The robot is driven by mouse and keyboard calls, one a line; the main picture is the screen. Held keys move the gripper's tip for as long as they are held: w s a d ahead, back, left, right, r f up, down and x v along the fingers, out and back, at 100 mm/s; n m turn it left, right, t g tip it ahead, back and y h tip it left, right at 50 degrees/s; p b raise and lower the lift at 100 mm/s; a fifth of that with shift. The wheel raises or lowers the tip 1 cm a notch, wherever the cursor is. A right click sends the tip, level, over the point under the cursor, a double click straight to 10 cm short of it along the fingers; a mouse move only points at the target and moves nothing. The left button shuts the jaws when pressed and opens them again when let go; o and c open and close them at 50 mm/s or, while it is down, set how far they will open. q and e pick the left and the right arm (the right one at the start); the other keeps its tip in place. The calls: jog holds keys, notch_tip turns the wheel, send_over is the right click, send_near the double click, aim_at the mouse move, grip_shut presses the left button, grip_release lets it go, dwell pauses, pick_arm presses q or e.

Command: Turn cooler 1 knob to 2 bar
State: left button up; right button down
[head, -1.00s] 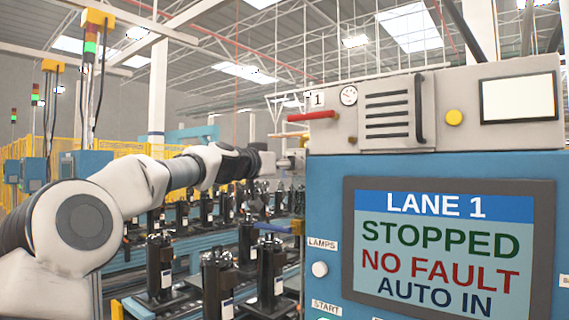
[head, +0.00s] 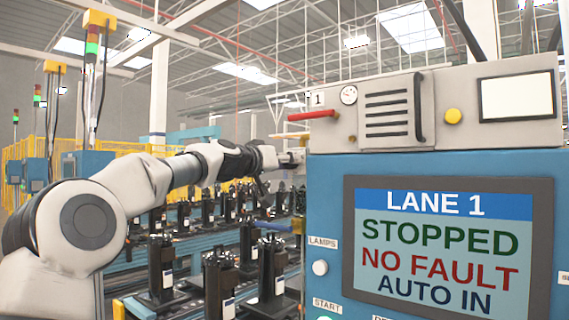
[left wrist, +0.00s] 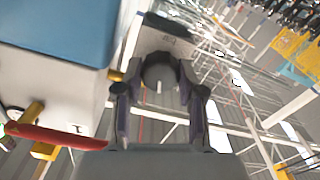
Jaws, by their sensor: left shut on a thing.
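The cooler unit marked 1 (head: 460,135) is a pale box on top of the blue lane cabinet. A round dark grey knob with a pale pointer mark (left wrist: 159,70) shows in the left wrist view, in front of a dark grey block. My left gripper (left wrist: 160,82) has its two fingers on either side of the knob and is shut on it. In the head view my left gripper (head: 283,163) is at the left side of the cooler unit, and the knob cannot be made out there. A small round gauge (head: 348,95) is on the unit's front; its reading is too small to tell.
A red lever handle (head: 312,115) sticks out left from the unit, near the gripper; it also shows in the left wrist view (left wrist: 50,135). The blue cabinet (head: 325,210) carries a screen (head: 448,245). Black compressors (head: 217,280) stand on the line below my arm.

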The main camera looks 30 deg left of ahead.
pick_arm(q)
jog(key=shift+r+n, duration=0.15)
jog(key=shift+n, duration=3.95)
jog(key=o, duration=1.1)
jog(key=shift+w, duration=0.1)
jog(key=shift+o, duration=0.2)
jog(key=shift+w+d+f, duration=0.2)
jog(key=shift+w+d, duration=0.05)
jog(key=shift+w, duration=0.15)
jog(key=shift+s+a, duration=0.2)
jog(key=shift+s, duration=0.1)
